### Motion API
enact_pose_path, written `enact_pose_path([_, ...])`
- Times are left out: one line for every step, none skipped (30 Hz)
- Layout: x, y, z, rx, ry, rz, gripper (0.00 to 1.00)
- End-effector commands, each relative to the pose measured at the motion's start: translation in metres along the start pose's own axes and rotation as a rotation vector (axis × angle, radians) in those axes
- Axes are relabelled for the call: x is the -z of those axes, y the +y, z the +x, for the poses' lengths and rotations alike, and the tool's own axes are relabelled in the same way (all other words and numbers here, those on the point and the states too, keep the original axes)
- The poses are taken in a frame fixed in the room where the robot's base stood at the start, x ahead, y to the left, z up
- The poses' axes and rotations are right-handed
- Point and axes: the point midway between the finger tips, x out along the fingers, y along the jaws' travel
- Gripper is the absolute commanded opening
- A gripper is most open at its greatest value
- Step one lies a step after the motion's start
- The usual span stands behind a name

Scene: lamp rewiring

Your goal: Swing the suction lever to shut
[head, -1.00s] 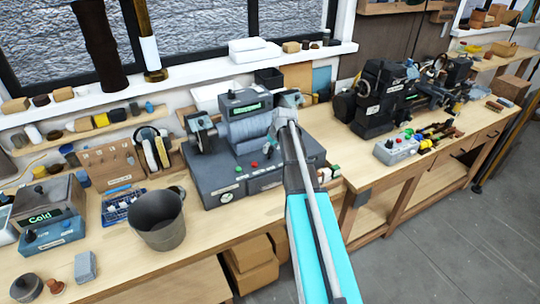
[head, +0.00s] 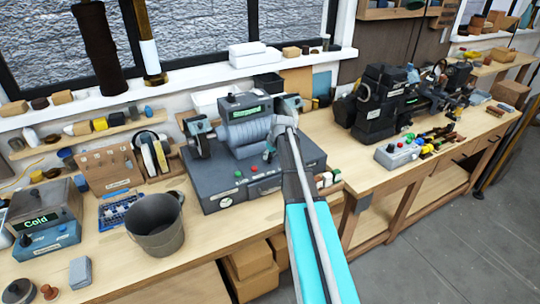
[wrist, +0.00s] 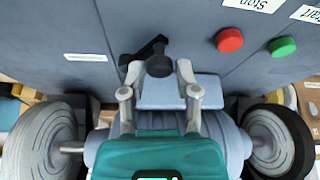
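The grey bench machine (head: 250,185) stands on the workbench, with a ribbed drum and a lit green display. In the wrist view its front face (wrist: 60,30) fills the upper part. A short black lever (wrist: 158,62) with a round knob sits on that face, near a small white label (wrist: 86,57) that is too small to read. I take it to be the suction lever. My gripper (wrist: 158,72) is open, its two grey fingers apart on either side of the knob; I cannot tell whether they touch it. In the head view my arm hides the lever and fingers.
A red Stop button (wrist: 229,40) and a green Start button (wrist: 282,46) are close to the lever. Wheels flank the drum, one at the left (wrist: 42,135) in the wrist view. A grey bucket (head: 157,228) stands left of the machine. A lathe (head: 385,105) stands to the right.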

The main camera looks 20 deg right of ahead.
Motion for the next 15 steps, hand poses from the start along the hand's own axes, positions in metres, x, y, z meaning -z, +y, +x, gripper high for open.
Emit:
enact_pose_path([0.0000, 0.0000, 0.0000, 0.000, 0.000, 0.000, 0.22])
enact_pose_path([0.0000, 0.0000, 0.0000, 0.000, 0.000, 0.000, 0.16])
enact_pose_path([0.0000, -0.0001, 0.0000, 0.000, 0.000, 0.000, 0.09])
enact_pose_path([0.0000, -0.0001, 0.0000, 0.000, 0.000, 0.000, 0.03])
enact_pose_path([0.0000, -0.0001, 0.0000, 0.000, 0.000, 0.000, 0.00])
enact_pose_path([-0.0001, -0.0001, 0.0000, 0.000, 0.000, 0.000, 0.00])
enact_pose_path([-0.0001, -0.0001, 0.0000, 0.000, 0.000, 0.000, 0.00])
enact_pose_path([0.0000, -0.0001, 0.0001, 0.000, 0.000, 0.000, 0.00])
enact_pose_path([-0.0001, -0.0001, 0.0001, 0.000, 0.000, 0.000, 0.00])
enact_pose_path([0.0000, -0.0001, 0.0001, 0.000, 0.000, 0.000, 0.00])
enact_pose_path([0.0000, -0.0002, 0.0001, 0.000, 0.000, 0.000, 0.00])
enact_pose_path([0.0001, -0.0004, 0.0001, 0.001, 0.000, -0.001, 0.00])
enact_pose_path([0.0002, -0.0006, 0.0002, 0.001, 0.000, -0.002, 0.00])
enact_pose_path([0.0003, -0.0009, 0.0002, 0.001, 0.000, -0.003, 0.00])
enact_pose_path([0.0006, -0.0015, 0.0004, 0.002, 0.000, -0.006, 0.00])
